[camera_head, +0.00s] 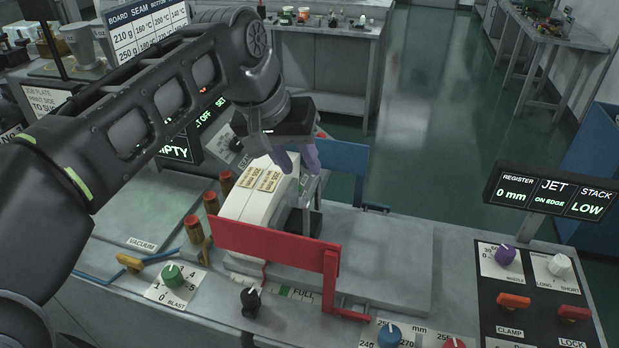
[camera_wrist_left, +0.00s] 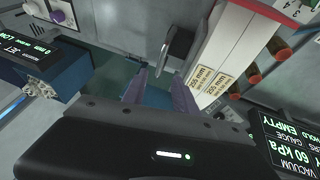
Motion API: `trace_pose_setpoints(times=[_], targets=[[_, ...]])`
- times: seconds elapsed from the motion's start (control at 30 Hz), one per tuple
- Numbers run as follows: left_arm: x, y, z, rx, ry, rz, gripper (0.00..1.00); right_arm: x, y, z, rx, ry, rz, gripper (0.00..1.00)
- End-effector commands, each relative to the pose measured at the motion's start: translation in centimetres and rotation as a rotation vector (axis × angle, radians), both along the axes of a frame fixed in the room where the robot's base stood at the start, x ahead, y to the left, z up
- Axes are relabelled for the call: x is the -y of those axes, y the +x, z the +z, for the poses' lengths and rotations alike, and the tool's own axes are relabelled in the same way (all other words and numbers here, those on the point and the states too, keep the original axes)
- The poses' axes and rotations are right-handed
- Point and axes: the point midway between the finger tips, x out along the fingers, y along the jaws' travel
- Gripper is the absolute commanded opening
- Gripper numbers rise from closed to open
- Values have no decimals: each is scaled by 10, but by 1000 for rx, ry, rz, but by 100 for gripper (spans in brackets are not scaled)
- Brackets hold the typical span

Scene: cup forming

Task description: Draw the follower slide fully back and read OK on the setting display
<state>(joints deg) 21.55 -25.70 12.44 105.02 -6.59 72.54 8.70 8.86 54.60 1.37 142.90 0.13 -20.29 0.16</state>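My left gripper (camera_head: 296,158) reaches over the feeder from the left, its two purple fingers apart with nothing between them. It also shows open in the left wrist view (camera_wrist_left: 160,82). Just below it is a pale stack (camera_head: 262,190) with two tan labels; in the wrist view the stack (camera_wrist_left: 225,50) lies right of the fingers. A dark block (camera_head: 303,222) stands beside the stack, possibly part of the follower slide; a dark handle (camera_wrist_left: 178,45) shows beyond the fingertips. The setting display (camera_head: 210,115) is mostly hidden behind my left arm; only "T OFF SET" shows. My right gripper is out of view.
A red fence (camera_head: 275,250) stands in front of the stack and a blue fence (camera_head: 345,172) behind it. Several orange posts (camera_head: 193,229) stand to its left. The grey plate (camera_head: 395,255) to the right is clear. A register display (camera_head: 550,195) stands at the right.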

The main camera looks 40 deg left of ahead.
Motion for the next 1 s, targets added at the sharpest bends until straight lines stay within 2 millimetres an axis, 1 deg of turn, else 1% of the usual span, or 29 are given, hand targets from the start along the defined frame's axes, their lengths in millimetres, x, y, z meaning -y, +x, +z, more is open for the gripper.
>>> trace_pose_setpoints(times=[0.2, 0.3, 0.4, 0.5, 0.73, 0.77, 1.0], targets=[[2, 14, -32, -4, 0, 0, 34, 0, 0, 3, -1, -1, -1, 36], [2, 20, -44, -4, -1, -1, 34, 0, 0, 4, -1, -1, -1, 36], [2, 24, -53, -2, 0, 0, 34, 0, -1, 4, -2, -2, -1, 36], [3, 26, -57, 0, 0, 0, 34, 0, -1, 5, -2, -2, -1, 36], [3, 26, -57, 1, 0, 0, 34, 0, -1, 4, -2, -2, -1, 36], [3, 26, -57, 0, 0, 0, 33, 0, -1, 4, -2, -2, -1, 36], [3, 26, -57, 0, 0, 0, 13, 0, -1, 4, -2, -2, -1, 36]])
